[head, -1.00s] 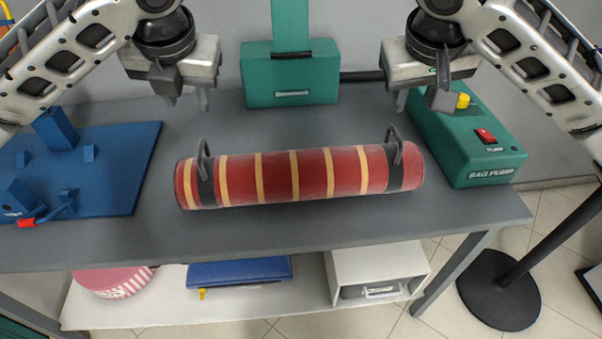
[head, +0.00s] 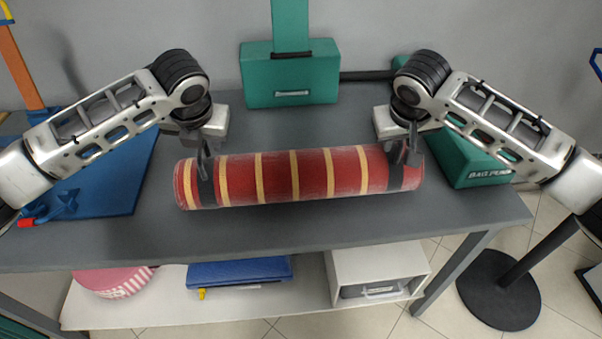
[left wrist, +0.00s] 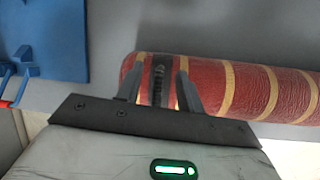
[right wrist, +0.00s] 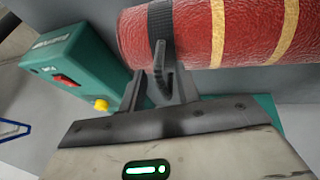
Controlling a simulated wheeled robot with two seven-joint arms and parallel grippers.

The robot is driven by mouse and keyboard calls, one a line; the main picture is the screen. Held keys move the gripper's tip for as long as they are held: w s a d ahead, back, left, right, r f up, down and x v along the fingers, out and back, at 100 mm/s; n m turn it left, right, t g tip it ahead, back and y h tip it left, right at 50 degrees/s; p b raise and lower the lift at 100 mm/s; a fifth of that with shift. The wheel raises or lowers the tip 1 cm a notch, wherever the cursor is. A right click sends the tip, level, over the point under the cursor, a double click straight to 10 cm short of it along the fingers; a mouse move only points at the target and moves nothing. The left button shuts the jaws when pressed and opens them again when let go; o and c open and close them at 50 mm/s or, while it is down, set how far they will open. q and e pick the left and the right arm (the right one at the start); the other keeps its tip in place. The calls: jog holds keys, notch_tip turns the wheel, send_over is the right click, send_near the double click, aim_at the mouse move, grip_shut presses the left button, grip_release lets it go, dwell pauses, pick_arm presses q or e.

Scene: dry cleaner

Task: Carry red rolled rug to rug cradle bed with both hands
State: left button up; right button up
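The red rolled rug (head: 310,175), with yellow stripes and a dark strap with an upright handle near each end, lies on the grey table (head: 300,232). My left gripper (head: 203,158) is at the left handle; in the left wrist view its fingers (left wrist: 160,88) stand apart on either side of the dark strap (left wrist: 160,75). My right gripper (head: 403,158) is at the right handle; in the right wrist view its fingers (right wrist: 160,88) stand apart with the handle (right wrist: 161,62) between them. I cannot identify the rug cradle bed for certain.
A blue board (head: 110,185) with a red-tipped blue fitting lies left of the rug. A green case (head: 290,75) stands behind it, and a green bag pump (head: 470,165) at right. The table's front strip is clear. A lower shelf (head: 150,310) holds several items.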

pick_arm(q)
jog(key=shift+w+f, duration=0.1)
jog(key=shift+f, duration=0.15)
pick_arm(e)
jog(key=shift+w+f, duration=0.15)
jog(key=shift+f, duration=0.15)
pick_arm(q)
grip_shut()
pick_arm(e)
grip_shut()
jog(key=shift+r, duration=0.1)
dwell(0.6)
pick_arm(q)
jog(key=shift+w+r, duration=0.1)
jog(key=shift+r, duration=0.15)
pick_arm(e)
jog(key=shift+w+r, duration=0.1)
jog(key=shift+r, duration=0.15)
